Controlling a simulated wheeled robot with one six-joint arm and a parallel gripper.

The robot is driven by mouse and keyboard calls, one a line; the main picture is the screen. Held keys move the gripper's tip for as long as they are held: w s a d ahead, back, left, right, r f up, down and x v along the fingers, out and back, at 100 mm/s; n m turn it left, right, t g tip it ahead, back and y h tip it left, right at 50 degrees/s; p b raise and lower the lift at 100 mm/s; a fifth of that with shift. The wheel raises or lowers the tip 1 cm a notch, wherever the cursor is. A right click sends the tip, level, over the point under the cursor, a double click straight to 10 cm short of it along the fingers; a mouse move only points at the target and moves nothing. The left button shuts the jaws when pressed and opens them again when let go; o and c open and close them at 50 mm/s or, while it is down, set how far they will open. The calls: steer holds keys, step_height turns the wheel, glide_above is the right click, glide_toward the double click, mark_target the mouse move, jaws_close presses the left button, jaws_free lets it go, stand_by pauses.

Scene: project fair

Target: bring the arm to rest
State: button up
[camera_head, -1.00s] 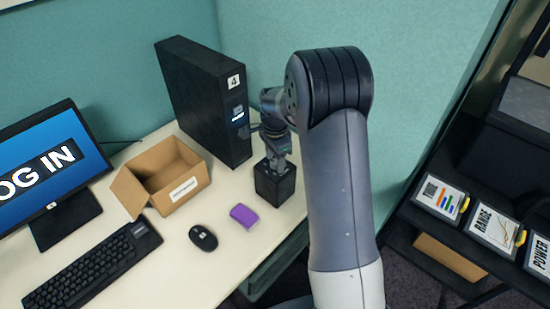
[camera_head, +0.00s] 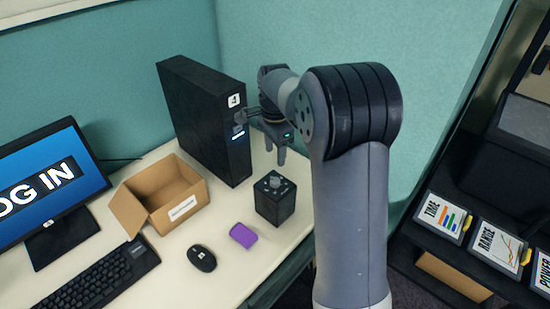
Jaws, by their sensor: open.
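My gripper (camera_head: 281,154) hangs with its fingers pointing down, open and empty, above the right back part of the desk. A small black box (camera_head: 275,204) with a knob-like piece on its top stands on the desk below the gripper, and a gap shows between them. My arm (camera_head: 350,190) rises from the bottom of the view, bends at a dark joint and reaches left to the gripper.
A black computer tower (camera_head: 208,120) stands close left of the gripper. An open cardboard box (camera_head: 165,192), a purple block (camera_head: 243,235), a mouse (camera_head: 201,258), a keyboard (camera_head: 95,282) and a monitor (camera_head: 45,190) are on the desk. Shelves with signs (camera_head: 440,216) stand right.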

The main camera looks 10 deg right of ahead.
mark_target(275, 180)
stand_by(0.3)
step_height(275, 180, down, 11)
steer(key=shift+r+p, duration=0.1)
steer(key=shift+p, duration=0.25)
stand_by(0.6)
